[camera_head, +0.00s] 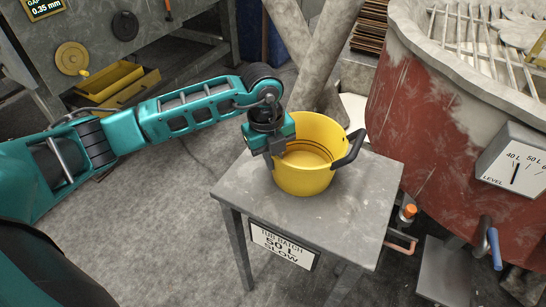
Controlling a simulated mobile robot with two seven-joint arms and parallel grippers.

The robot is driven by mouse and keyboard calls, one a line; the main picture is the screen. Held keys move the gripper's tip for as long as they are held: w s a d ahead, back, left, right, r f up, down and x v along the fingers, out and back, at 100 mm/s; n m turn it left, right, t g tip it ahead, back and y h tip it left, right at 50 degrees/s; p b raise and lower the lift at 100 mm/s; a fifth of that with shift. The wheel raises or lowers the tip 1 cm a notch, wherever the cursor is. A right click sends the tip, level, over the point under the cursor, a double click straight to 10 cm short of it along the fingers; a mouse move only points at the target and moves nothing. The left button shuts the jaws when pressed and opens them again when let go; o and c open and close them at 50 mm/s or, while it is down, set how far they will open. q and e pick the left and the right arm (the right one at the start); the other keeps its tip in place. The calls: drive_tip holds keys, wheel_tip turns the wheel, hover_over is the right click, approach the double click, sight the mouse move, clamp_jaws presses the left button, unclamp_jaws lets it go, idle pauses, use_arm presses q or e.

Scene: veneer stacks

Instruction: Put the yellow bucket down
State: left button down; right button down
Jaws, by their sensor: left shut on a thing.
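The yellow bucket (303,178) is an open pot with a black handle showing at its right side. It is upright over the top of a small grey table (290,213). It appears to rest on the table, but I cannot tell whether a small gap is under it. My left gripper (272,154) is shut on the bucket at its left side, where the fingers hide the bucket's near-left rim. The inside of the bucket shows no contents. My right gripper is not in view.
A large red vat (420,130) with a metal grid stands close to the table's right. A level gauge (515,163) sits on it. A workbench with yellow trays (118,82) is at the back left. Bare tabletop shows in front of the bucket.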

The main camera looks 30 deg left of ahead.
use_arm(q)
drive_tip(key=shift+f, duration=0.2)
drive_tip(key=c, duration=1.3)
unclamp_jaws()
drive_tip(key=shift+o, duration=0.2)
drive_tip(key=shift+r, duration=0.1)
wheel_tip(320, 180, up, 12)
drive_tip(key=s, duration=0.1)
drive_tip(key=shift+a, duration=0.4)
